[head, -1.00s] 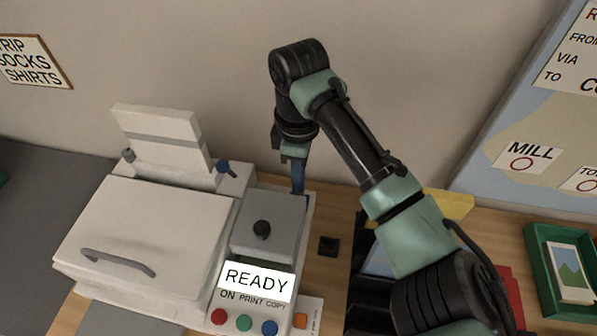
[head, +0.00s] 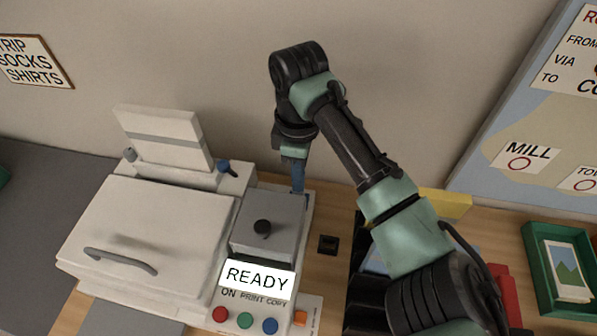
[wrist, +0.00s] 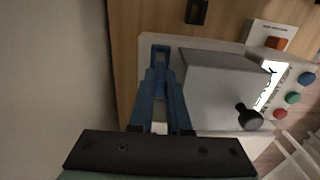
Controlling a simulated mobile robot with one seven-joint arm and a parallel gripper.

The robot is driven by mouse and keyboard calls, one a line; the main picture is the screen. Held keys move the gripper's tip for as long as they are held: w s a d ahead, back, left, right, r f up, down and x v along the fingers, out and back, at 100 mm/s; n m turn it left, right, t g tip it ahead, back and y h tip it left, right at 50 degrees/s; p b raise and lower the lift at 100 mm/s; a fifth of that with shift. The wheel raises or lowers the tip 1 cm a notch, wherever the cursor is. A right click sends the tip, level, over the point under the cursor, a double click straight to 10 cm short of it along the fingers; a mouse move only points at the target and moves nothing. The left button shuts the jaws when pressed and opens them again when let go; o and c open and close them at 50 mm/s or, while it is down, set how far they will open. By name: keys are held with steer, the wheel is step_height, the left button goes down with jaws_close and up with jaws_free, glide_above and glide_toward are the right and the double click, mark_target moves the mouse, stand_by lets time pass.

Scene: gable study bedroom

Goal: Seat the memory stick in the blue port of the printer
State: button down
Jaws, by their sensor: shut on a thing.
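The pale grey printer (head: 150,235) stands at the left, its display reading READY. My gripper (head: 298,189) points down at the printer's back right edge, behind the grey raised box with a black knob. In the wrist view, my gripper (wrist: 160,80) has its blue fingers drawn together. A blue frame, which looks like the blue port (wrist: 161,48), shows just beyond the fingertips. The fingers overlap its near side, so I cannot tell whether the stick is inside it.
A small black block (head: 328,245) lies on the wooden desk right of the printer. An orange piece on a white card (head: 311,308) is at the printer's front right. A green tray (head: 536,262) holding a picture is at far right. The wall is close behind my gripper.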

steer(key=shift+f+b, duration=0.45)
steer(key=shift+f, duration=1.15)
steer(key=c, duration=0.8)
jaws_free()
step_height(320, 180, up, 13)
steer(key=shift+p, duration=0.9)
steer(key=shift+f, duration=0.1)
